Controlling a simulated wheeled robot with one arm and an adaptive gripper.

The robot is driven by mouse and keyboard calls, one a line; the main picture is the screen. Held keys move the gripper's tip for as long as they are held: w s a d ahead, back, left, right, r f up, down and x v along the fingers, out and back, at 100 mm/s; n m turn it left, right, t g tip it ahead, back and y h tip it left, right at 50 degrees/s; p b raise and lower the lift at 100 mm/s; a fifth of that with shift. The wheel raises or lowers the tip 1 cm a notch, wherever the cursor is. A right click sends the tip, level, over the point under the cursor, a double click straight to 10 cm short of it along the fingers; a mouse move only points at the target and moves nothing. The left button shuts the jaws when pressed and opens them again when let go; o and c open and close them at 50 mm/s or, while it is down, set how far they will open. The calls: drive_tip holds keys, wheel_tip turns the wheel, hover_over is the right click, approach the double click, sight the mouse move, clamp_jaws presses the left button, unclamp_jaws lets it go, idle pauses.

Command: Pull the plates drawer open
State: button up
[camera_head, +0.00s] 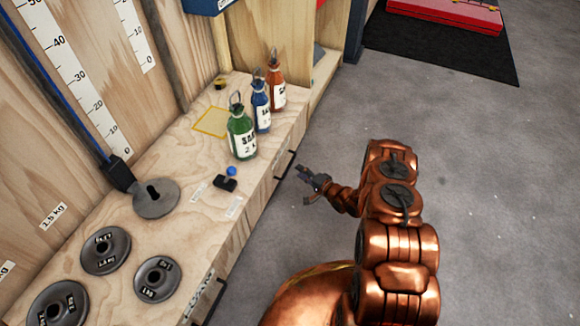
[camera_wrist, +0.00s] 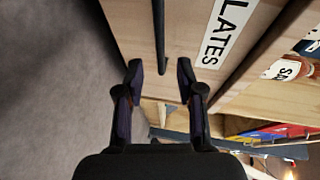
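The plates drawer front (camera_wrist: 186,25) is pale wood with a white label (camera_wrist: 228,32), of which "LATES" shows. Its dark bar handle (camera_wrist: 159,35) runs down from the top of the wrist view. In the head view a dark handle (camera_head: 284,164) is on the bench front, and that front looks flush. My gripper (camera_head: 309,184) is just right of this handle, with a small gap. In the wrist view my gripper (camera_wrist: 160,78) is open and empty. The handle's lower end lies between the two fingertips in the picture; I see no contact.
On the bench top (camera_head: 190,235) stand a green bottle (camera_head: 241,138), a blue bottle (camera_head: 261,108) and an orange bottle (camera_head: 275,85). Several grey weight discs (camera_head: 105,251) lie nearer.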

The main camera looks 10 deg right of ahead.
sight(290, 164)
drive_tip(key=shift+b+x, duration=1.1)
drive_tip(key=shift+x, duration=2.55)
clamp_jaws()
